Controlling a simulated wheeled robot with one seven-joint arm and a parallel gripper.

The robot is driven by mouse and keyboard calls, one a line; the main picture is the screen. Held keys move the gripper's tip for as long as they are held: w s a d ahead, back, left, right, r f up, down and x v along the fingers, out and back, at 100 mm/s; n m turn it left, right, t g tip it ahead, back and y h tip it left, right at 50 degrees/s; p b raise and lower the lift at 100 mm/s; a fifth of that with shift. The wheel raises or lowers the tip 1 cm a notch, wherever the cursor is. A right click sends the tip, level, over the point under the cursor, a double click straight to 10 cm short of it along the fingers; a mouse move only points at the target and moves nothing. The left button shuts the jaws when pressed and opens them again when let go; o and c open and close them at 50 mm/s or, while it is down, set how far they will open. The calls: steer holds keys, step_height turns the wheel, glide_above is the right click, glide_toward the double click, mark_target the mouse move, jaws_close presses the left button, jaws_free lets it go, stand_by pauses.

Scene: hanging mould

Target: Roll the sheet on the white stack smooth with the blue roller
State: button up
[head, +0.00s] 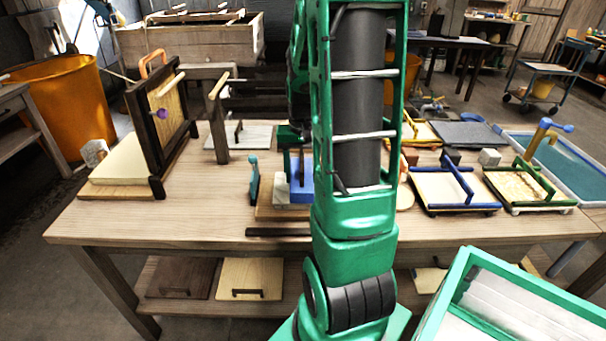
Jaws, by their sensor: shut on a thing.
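My gripper (294,146) points down over the middle of the workbench, just left of my green forearm and partly hidden by it. It is shut, and a blue piece (301,181), which looks like the blue roller, is right below its fingers. A small pale part (281,191), perhaps the edge of the white stack, shows beside the blue piece above a wooden board (283,212). My arm hides most of the stack. I cannot make out the sheet, or whether the roller touches it.
A teal-handled tool (253,181) stands just left of the board. An upright dark frame (160,125) stands at the bench's left. Blue-edged (452,188) and green-edged (522,187) moulds lie to the right, beside a water vat (565,160). Bare bench (205,205) shows left of centre.

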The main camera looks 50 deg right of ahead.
steer(key=shift+w+a+f, duration=0.15)
steer(key=shift+w+a, duration=1.95)
steer(key=shift+w, duration=0.25)
steer(key=shift+o, duration=0.8)
steer(key=shift+c, duration=0.8)
step_height(320, 180, up, 7)
